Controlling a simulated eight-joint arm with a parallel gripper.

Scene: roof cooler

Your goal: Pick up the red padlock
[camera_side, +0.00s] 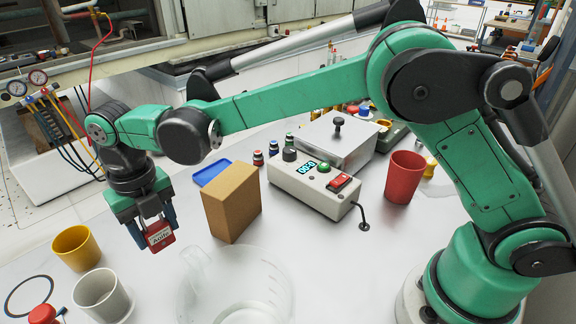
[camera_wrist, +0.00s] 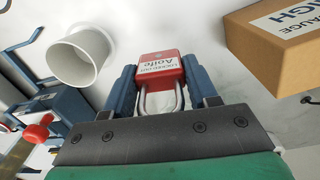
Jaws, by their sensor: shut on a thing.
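The red padlock (camera_side: 160,236) has a white label reading "Aoife" and hangs between the fingers of my gripper (camera_side: 152,228). In the wrist view the padlock (camera_wrist: 160,66) shows its red body and pale metal shackle, with the shackle towards the palm. The blue fingers of my gripper (camera_wrist: 151,90) are shut on it, one on each side. In the side view the padlock appears to be above the white table, clear of the things around it.
A yellow cup (camera_side: 76,248) and a white cup (camera_side: 101,295) stand to the left. A brown box (camera_side: 232,203) stands close on the right, with a clear jug (camera_side: 235,290) in front. A control box (camera_side: 314,186) and a red cup (camera_side: 403,177) are farther right.

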